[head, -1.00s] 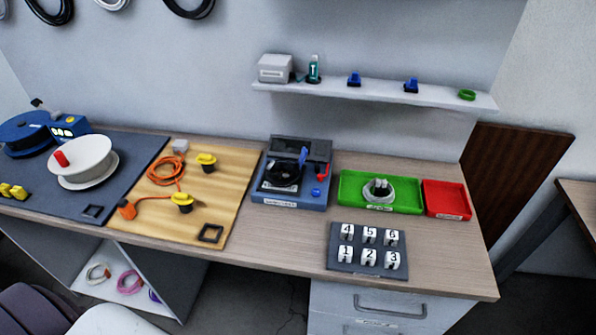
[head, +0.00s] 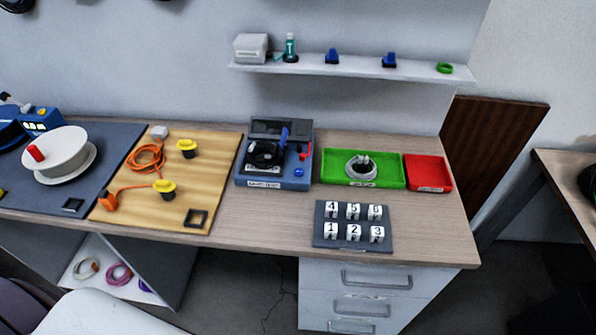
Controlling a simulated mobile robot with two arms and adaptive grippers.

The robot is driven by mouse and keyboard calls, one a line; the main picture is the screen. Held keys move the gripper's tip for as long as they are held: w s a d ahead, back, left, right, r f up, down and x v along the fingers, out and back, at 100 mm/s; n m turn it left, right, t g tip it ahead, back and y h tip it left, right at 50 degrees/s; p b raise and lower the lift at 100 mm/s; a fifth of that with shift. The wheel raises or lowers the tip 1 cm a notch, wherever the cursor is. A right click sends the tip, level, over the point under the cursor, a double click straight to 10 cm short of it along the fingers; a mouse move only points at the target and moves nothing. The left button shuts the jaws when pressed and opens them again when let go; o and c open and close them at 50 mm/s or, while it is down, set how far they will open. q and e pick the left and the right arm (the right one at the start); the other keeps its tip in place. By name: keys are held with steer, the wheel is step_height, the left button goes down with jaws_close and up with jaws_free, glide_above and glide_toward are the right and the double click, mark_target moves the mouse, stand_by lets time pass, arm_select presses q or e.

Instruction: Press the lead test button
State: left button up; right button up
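The blue lead tester box (head: 245,173) stands on the bench at its back middle, with its dark lid (head: 281,127) raised behind. A small round blue button (head: 299,172) is on its top at the front right. A red lever-like part (head: 304,153) is behind the button. A dark coiled lead (head: 265,154) appears to lie on the top left of the box, and an upright blue part (head: 284,137) stands beside it. The front label is too small to read surely. Neither of my grippers is in view.
A green tray (head: 333,174) with a grey coiled cable and a red tray (head: 427,173) are right of the tester. A numbered block board (head: 352,244) lies in front. A wooden board (head: 222,185) with orange cable is left. A shelf (head: 350,69) hangs above.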

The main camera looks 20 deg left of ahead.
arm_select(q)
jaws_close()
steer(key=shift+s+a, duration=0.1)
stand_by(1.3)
